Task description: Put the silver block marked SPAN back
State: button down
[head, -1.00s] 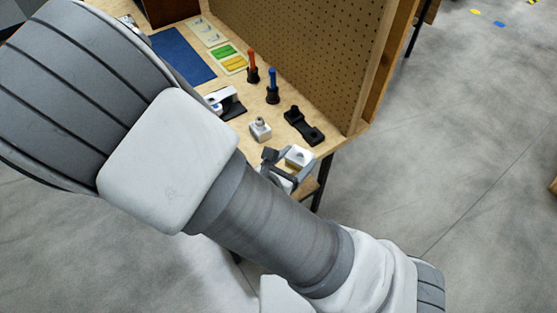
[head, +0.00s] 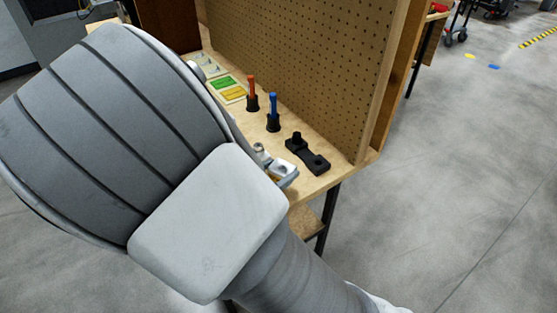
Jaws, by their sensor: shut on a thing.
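A small silver block with a round knob on top (head: 259,149) is at the near edge of the workbench, mostly hidden behind my arm. No marking can be read on it. My gripper (head: 268,160) is up against this block, and only a part of it shows past my arm. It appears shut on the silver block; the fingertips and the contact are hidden. A black base with a peg and a round recess (head: 307,154) lies on the bench to the right of the block and is clear of my gripper.
An orange-handled tool (head: 252,92) and a blue-handled tool (head: 273,111) stand in black holders behind the block. A green and yellow card (head: 229,88) lies farther left. A pegboard (head: 300,75) walls the bench's back. My arm covers much of the bench.

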jog(key=shift+f+b, duration=1.85)
jog(key=shift+f, duration=0.15)
